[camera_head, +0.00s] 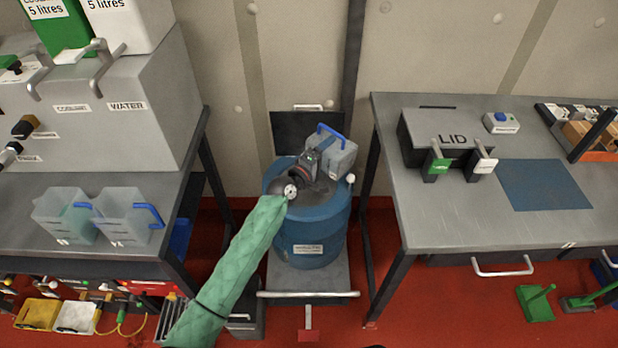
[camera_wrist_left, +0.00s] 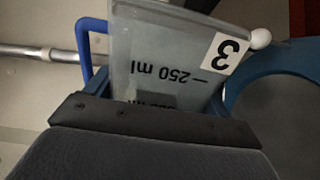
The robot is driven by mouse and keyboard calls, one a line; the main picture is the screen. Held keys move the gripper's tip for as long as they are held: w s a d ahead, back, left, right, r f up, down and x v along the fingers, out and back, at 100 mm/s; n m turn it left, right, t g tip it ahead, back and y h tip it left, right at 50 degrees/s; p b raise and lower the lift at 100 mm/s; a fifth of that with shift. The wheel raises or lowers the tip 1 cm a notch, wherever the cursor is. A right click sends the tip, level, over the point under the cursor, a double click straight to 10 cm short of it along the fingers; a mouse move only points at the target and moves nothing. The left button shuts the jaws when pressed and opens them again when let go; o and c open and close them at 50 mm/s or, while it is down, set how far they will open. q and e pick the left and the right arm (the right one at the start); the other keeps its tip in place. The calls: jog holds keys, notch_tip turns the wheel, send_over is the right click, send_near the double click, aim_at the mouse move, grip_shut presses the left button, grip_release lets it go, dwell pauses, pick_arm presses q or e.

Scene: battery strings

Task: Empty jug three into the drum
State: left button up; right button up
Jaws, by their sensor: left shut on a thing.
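Jug three (camera_head: 336,157) is a small translucent jug with a blue handle, at the far right part of the blue drum's top. The blue drum (camera_head: 318,236) stands on a low grey platform between the two benches. My left gripper (camera_head: 318,158) is shut on the jug, over the drum. In the left wrist view the jug (camera_wrist_left: 165,65) shows a "3" label and a 250 ml mark, beside the drum's blue rim (camera_wrist_left: 235,85). The jug looks tilted in the head view. I cannot tell how much liquid it holds. My right gripper is out of view.
Two similar jugs (camera_head: 128,220) stand on the left bench (camera_head: 30,238), below the coolant and water taps.

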pick_arm(q)
jog(key=shift+a+r, duration=0.1)
jog(key=shift+r, duration=0.05)
jog(key=shift+w+a+r+n+p, duration=0.1)
jog(key=shift+w+r+n+p, duration=0.05)
jog(key=shift+n+p, duration=0.3)
jog(key=shift+n, duration=0.25)
jog(key=shift+w+a, duration=0.1)
jog(key=shift+r, duration=0.1)
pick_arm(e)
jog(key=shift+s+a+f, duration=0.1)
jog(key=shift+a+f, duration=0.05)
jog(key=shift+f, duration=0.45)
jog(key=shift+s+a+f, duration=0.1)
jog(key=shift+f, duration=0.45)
